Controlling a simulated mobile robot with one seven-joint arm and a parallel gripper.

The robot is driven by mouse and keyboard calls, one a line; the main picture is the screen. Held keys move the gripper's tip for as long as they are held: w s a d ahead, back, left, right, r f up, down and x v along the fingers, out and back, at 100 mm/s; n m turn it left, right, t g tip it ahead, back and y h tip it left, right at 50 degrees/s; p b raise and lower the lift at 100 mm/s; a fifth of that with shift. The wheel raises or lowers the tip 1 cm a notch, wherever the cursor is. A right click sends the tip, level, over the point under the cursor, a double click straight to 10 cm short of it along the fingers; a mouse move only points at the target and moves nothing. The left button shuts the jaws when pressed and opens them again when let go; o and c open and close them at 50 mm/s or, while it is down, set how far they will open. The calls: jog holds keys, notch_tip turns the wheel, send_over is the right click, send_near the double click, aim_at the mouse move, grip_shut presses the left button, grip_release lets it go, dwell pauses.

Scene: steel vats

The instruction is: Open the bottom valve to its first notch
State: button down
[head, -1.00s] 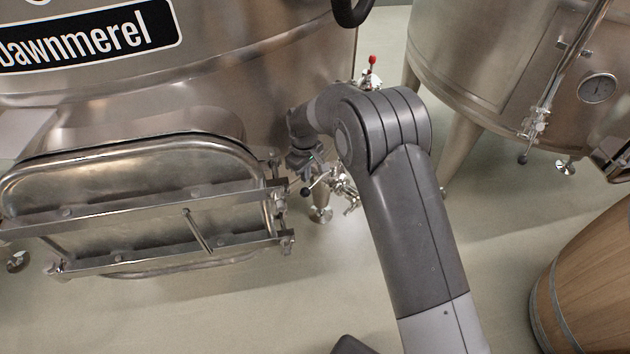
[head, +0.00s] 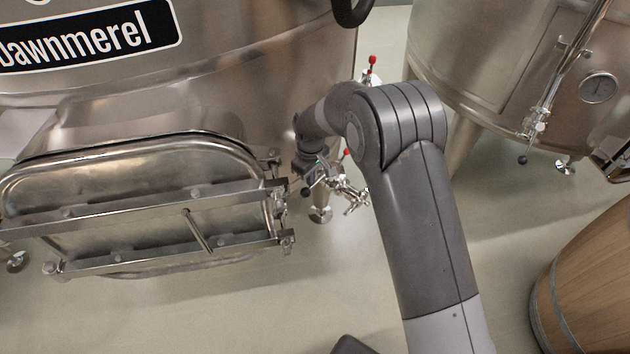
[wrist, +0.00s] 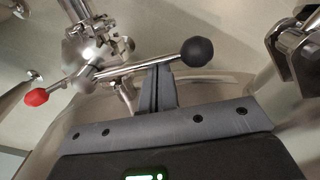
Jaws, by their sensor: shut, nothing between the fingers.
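The bottom valve (head: 345,188) is a steel fitting low beside the vat's hatch, partly hidden by my arm. In the wrist view its body (wrist: 88,48) is at the upper left. A steel lever with a black ball (wrist: 200,52) runs across the middle of that view. A second handle with a red tip (wrist: 36,97) points left; a red tip (head: 347,152) also shows above the valve in the head view. My gripper (wrist: 162,72) is shut and empty, its fingertips at the black-balled lever's rod, close to the ball. I cannot tell whether they touch it.
The vat's hatch (head: 130,190) with its crossbars stands just left of the valve. Another red-tipped valve (head: 372,62) is farther back. A second vat (head: 470,70) stands at the upper right, a wooden barrel (head: 590,280) at the lower right. Open floor lies between.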

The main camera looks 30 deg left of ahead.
jog(key=shift+d, duration=0.35)
jog(key=shift+s+d, duration=0.1)
jog(key=shift+d, duration=0.55)
dwell(0.3)
jog(key=shift+d, duration=0.1)
